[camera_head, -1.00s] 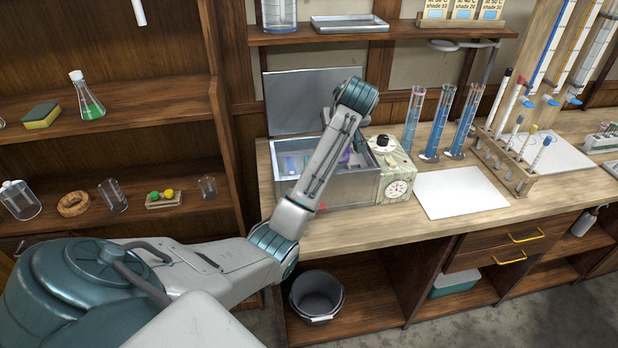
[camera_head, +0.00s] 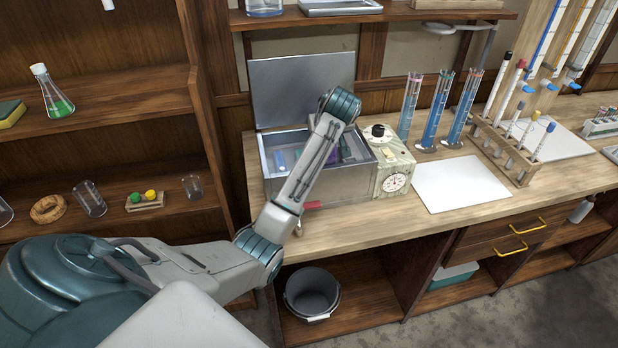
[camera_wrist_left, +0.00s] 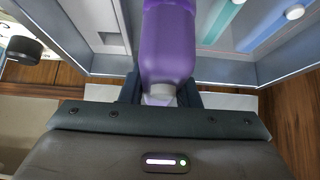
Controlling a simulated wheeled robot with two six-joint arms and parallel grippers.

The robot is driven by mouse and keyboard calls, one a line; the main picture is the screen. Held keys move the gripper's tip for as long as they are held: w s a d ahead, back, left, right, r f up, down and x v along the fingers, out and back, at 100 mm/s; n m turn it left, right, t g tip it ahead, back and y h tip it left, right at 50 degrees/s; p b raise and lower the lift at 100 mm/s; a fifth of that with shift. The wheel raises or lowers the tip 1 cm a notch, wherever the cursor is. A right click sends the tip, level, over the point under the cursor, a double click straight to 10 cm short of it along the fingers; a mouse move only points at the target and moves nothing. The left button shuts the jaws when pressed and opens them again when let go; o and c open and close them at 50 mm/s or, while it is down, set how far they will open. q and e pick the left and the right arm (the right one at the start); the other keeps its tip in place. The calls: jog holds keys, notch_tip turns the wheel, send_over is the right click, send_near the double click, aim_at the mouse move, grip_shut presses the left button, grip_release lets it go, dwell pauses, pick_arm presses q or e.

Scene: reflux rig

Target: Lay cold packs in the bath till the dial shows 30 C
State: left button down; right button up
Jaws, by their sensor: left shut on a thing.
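The bath (camera_head: 340,189) is an open metal box on the bench with its lid (camera_head: 300,88) raised behind it. A beige unit with a round dial (camera_head: 395,183) joins its right side; the reading is too small to tell. My left gripper (camera_wrist_left: 160,92) is shut on a purple bottle-shaped pack (camera_wrist_left: 168,45), over the bath in the left wrist view. A teal pack (camera_wrist_left: 222,20) and a blue-violet pack (camera_wrist_left: 270,28) lie in the bath. In the head view my left forearm hides the gripper and part of the bath. My right gripper is not in view.
Blue-filled cylinders (camera_head: 434,112) and a wooden rack of tubes (camera_head: 505,148) stand to the right. A white sheet (camera_head: 462,186) lies on the bench. A red object (camera_head: 313,205) is at the bath's front. A grey bucket (camera_head: 312,293) stands below.

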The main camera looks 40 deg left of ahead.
pick_arm(q)
notch_tip(320, 180, down, 4)
jog(key=shift+f+p, duration=0.2)
jog(key=shift+p, duration=0.5)
jog(key=shift+s+f, duration=0.1)
jog(key=shift+f, duration=0.2)
notch_tip(320, 180, down, 4)
jog(key=shift+p, duration=0.65)
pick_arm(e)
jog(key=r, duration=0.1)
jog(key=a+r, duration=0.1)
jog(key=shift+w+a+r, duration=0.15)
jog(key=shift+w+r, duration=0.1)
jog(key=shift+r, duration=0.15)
pick_arm(q)
jog(key=c, duration=1.4)
grip_release()
jog(key=shift+f, duration=0.1)
jog(key=shift+o, duration=0.2)
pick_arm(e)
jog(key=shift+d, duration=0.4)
